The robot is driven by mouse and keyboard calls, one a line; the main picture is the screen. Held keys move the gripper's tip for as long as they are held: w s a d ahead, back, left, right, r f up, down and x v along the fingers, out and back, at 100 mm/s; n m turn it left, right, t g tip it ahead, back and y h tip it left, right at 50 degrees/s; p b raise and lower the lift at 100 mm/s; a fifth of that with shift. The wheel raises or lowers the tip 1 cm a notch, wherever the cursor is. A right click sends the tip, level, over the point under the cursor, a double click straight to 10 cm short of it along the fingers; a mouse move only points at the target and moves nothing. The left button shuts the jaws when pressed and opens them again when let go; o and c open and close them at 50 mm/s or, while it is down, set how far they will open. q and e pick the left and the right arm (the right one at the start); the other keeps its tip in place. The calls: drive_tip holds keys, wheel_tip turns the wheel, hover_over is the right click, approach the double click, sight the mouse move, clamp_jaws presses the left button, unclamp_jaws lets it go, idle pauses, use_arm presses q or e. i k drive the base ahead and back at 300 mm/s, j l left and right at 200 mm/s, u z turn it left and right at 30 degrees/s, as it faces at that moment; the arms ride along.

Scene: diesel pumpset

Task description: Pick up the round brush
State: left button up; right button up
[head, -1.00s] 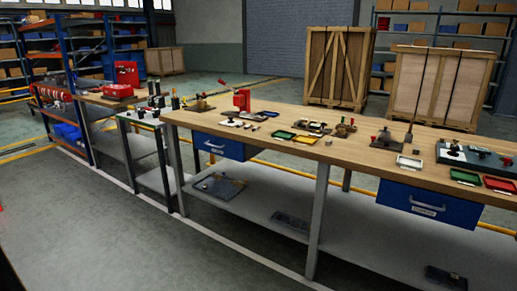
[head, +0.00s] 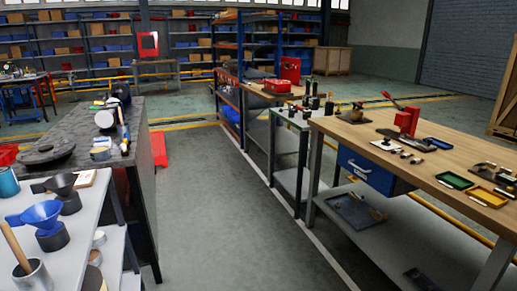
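I cannot make out a round brush for certain in the head view. A wooden handle (head: 14,246) stands tilted in a metal cup (head: 34,275) at the lower left; its lower end is hidden in the cup. A slim tool with a blue and pale handle (head: 124,132) is at the right edge of the dark bench (head: 136,158); it is too small to name. Neither of my grippers is in view.
A pale table (head: 95,205) at the left holds a blue funnel (head: 36,214) and dark funnels. A long wooden workbench (head: 350,128) with a blue drawer (head: 366,170) stands at the right. The grey floor (head: 215,220) between is clear.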

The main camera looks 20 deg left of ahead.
sight(10, 237)
drive_tip(key=i+l+u, duration=0.1)
drive_tip(key=u, duration=0.3)
drive_tip(key=i+l+u, duration=0.15)
drive_tip(key=u, duration=0.25)
drive_tip(key=i+l+u, duration=0.2)
drive_tip(key=u, duration=0.2)
